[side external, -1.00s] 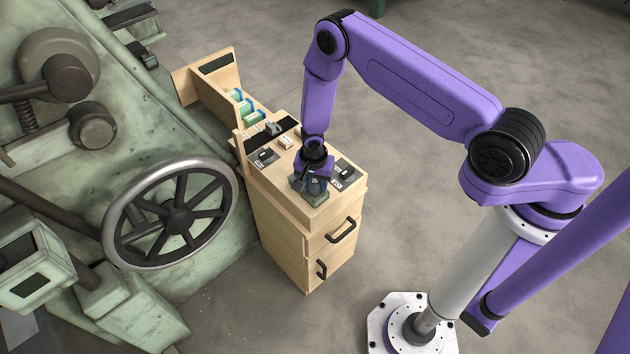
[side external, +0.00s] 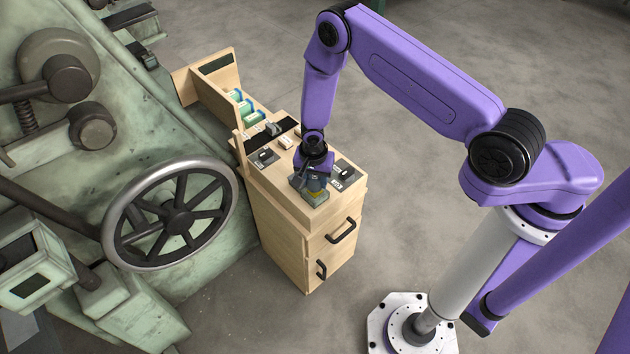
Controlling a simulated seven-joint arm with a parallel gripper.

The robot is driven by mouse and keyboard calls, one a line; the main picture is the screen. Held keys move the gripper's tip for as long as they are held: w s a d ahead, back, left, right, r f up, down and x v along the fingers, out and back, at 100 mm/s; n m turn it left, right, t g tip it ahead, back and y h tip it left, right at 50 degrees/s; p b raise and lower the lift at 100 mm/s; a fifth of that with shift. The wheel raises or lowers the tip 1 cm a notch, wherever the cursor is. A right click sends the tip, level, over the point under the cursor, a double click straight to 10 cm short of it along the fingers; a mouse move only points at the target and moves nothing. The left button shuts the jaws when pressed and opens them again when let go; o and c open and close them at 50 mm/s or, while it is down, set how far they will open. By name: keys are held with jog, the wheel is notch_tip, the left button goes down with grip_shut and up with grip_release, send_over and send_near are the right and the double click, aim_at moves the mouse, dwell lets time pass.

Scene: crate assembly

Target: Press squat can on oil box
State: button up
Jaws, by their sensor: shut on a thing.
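The oil box (side external: 319,201) appears to be the small greenish box at the front corner of the wooden cabinet's top, with a yellow patch showing on it. My gripper (side external: 314,183) is directly above it, pointing down and shut on a small grey-blue thing (side external: 316,184), which looks like the squat can. The can is mostly hidden by the fingers. It is over the box and very close to it or touching; I cannot tell which.
The wooden cabinet (side external: 290,240) has dark panels with small switches (side external: 265,157) on top. A rack with green-white packets (side external: 243,105) stands behind. A green machine with a large handwheel (side external: 172,215) is at left.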

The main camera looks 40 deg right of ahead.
jog(key=shift+r, duration=2.65)
